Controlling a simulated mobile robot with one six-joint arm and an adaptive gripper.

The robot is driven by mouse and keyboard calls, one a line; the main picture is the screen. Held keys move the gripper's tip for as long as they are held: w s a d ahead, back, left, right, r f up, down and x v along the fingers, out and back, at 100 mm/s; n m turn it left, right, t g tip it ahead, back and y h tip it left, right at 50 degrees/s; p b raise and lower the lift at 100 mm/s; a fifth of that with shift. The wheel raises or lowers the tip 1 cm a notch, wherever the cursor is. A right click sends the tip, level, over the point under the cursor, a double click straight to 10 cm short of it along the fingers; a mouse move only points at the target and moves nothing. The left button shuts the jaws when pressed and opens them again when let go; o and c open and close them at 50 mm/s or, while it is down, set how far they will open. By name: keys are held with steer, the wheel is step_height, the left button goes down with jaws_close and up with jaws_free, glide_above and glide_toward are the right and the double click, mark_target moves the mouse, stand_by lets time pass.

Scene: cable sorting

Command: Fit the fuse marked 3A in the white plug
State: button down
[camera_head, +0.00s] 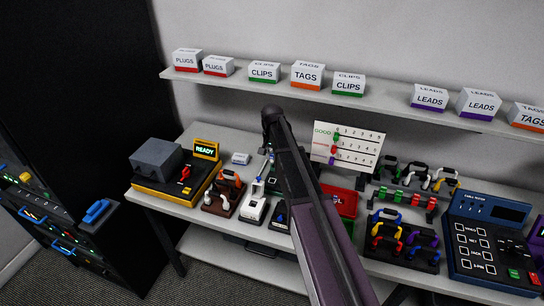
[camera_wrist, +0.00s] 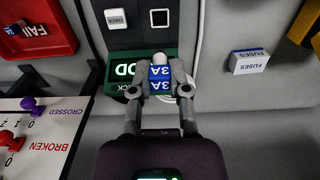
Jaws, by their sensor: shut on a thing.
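In the wrist view my gripper (camera_wrist: 161,76) is shut on a small fuse (camera_wrist: 160,72) with a blue 3A label and a pale end. It is over a dark unit with a green panel (camera_wrist: 118,74), whose lettering is partly hidden. Whether the fuse touches the unit I cannot tell. In the head view the white plug (camera_head: 253,211) stands on the bench at the front, beside a brown-based one; my arm hides most of my gripper. The white plug is not clearly seen in the wrist view.
A white FUSES box (camera_wrist: 249,62) lies right of my gripper; it also shows in the head view (camera_head: 241,158). The red FAIL tray (camera_wrist: 35,32) and the white fault board (camera_wrist: 40,135) are at left. A pale cable (camera_wrist: 201,40) runs beside the unit.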

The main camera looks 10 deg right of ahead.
steer(key=shift+r+p, duration=0.55)
steer(key=shift+r, duration=0.15)
steer(key=shift+f, duration=0.1)
steer(key=shift+f+b, duration=0.75)
steer(key=shift+b, duration=0.05)
